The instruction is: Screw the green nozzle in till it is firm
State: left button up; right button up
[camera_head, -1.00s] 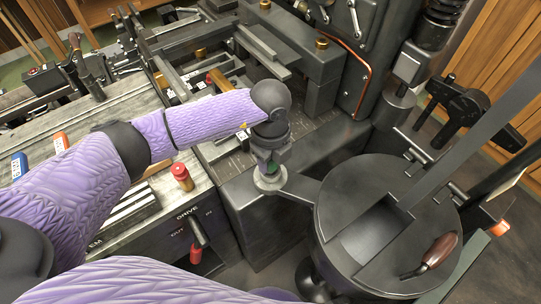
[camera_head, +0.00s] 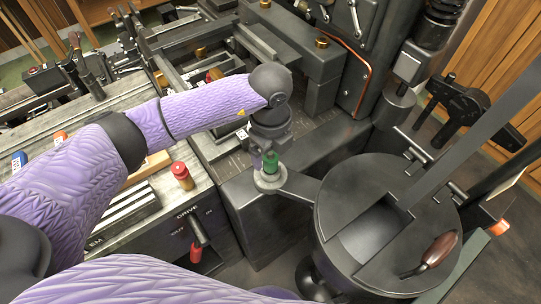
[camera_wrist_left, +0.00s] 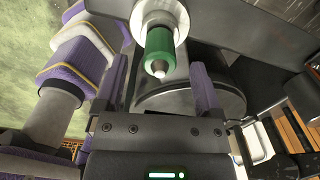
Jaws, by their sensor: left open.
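The green nozzle (camera_head: 271,162) stands upright in a pale round seat (camera_head: 270,181) at the end of the spout arm beside the round pot. In the left wrist view the two fingers of my left gripper (camera_wrist_left: 158,80) are apart, one on each side of the nozzle, with gaps between. How deep the nozzle sits cannot be told. My right gripper is not in view.
The round dark pot (camera_head: 345,215) with a wooden-handled lever (camera_head: 435,250) stands to the right. A red-topped brass knob (camera_head: 182,175) and the red-handled drive lever (camera_head: 197,250) are on the machine to the left. Machine blocks stand behind.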

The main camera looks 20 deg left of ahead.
aim_at(271, 156)
pick_arm(q)
notch_tip(271, 156, up, 6)
jog(key=shift+r+p, duration=0.2)
jog(key=shift+p, duration=0.1)
jog(key=shift+f, duration=0.1)
